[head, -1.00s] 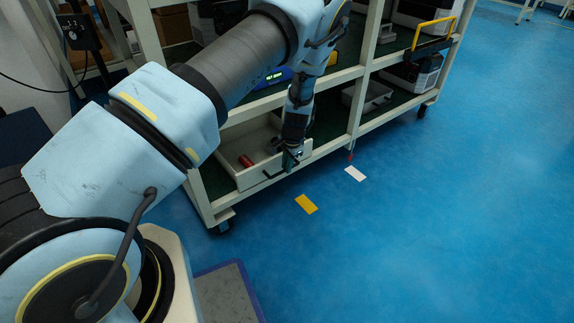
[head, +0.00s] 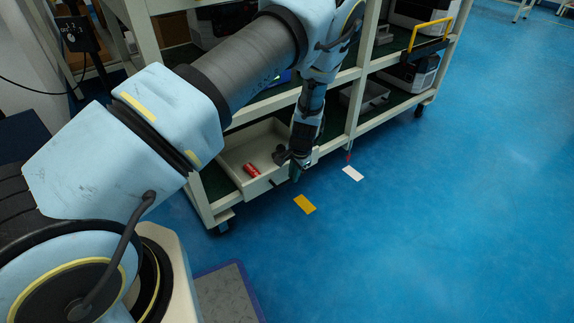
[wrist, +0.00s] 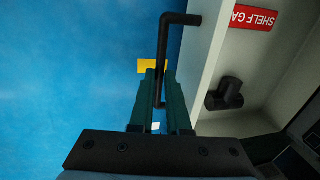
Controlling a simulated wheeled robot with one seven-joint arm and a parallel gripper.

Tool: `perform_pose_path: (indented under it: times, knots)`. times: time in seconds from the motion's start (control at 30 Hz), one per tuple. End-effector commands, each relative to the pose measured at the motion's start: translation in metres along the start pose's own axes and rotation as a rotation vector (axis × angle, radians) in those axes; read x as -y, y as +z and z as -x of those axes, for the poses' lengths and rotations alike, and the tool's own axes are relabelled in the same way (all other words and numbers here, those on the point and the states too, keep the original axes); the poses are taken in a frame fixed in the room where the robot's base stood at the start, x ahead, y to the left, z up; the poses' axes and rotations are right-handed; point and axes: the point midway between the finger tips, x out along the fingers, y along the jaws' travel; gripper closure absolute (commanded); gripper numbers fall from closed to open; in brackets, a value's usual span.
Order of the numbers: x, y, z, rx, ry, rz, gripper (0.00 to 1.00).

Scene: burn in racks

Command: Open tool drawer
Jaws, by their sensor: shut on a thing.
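The tool drawer (head: 247,189) is a pale tray-like drawer low in the rack, pulled partly out, its inside showing from above. Its black bar handle (wrist: 163,45) stands off the pale drawer front (wrist: 206,72) in the wrist view. My gripper (head: 296,172) is at the drawer front in the head view. In the wrist view its green fingers (wrist: 160,78) are shut on the handle, one on each side of the bar. My gripper and wrist hide part of the drawer front in the head view.
In the drawer lie a red item (head: 252,169), lettered "SHELF GA" in the wrist view (wrist: 252,18), and a dark item (wrist: 224,95). A rack post (head: 352,115) stands right of my wrist. The blue floor (head: 420,230) in front is clear apart from flat yellow (head: 304,204) and white (head: 353,174) markers.

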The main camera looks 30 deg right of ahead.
Motion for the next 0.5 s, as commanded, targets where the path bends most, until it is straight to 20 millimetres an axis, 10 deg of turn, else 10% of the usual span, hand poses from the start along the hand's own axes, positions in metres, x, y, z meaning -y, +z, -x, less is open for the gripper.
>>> perform_pose_path:
  times: [0.5]
  knots:
    - [-0.122, -0.001, 0.026, -0.001, 0.000, -0.006, 1.00]
